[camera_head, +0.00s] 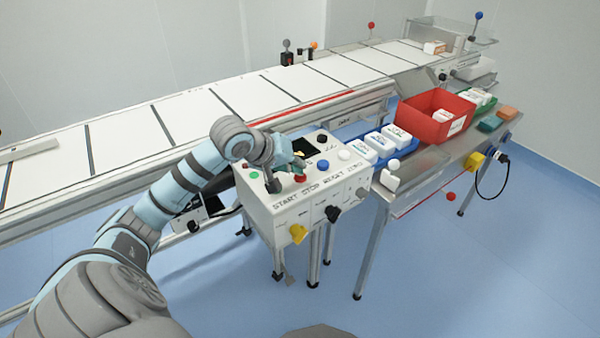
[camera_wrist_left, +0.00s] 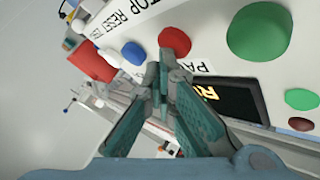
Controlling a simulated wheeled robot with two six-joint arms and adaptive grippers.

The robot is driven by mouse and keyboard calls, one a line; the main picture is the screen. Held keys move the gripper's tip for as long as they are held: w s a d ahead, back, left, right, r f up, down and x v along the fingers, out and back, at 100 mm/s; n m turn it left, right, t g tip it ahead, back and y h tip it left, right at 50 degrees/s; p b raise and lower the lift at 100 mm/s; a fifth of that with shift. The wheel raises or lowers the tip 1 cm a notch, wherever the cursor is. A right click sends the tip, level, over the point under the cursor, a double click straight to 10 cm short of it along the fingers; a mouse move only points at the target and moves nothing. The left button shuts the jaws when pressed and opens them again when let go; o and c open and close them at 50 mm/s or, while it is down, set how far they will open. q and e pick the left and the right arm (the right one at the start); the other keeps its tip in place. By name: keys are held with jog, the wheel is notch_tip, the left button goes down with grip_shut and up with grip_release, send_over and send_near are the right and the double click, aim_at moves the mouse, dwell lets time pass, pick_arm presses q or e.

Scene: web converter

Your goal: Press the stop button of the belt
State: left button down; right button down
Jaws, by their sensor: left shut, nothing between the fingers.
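The control box (camera_head: 305,199) is white, with a row of buttons on its sloped top and the words START, STOP and RESET along its front edge. The red stop button (camera_head: 300,178) sits between a green button (camera_head: 254,174) and a blue one (camera_head: 323,164). In the left wrist view the red button (camera_wrist_left: 174,41) is just beyond the fingertips, with the green button (camera_wrist_left: 260,33) to its right. My left gripper (camera_wrist_left: 167,62) is shut and empty, close above the panel by the red button. Whether it touches the button cannot be told. My right gripper is not in view.
The white conveyor belt (camera_head: 235,98) runs behind the box. A side table to the right carries a red bin (camera_head: 435,115), blue trays with white packs, and a green tray. A small dark display (camera_wrist_left: 230,98) is on the panel. Blue floor in front is clear.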

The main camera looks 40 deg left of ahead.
pick_arm(q)
jog(key=shift+r+p, duration=0.6)
jog(key=shift+r, duration=0.4)
notch_tip(320, 180, up, 5)
jog(key=p, duration=0.3)
dwell(0.7)
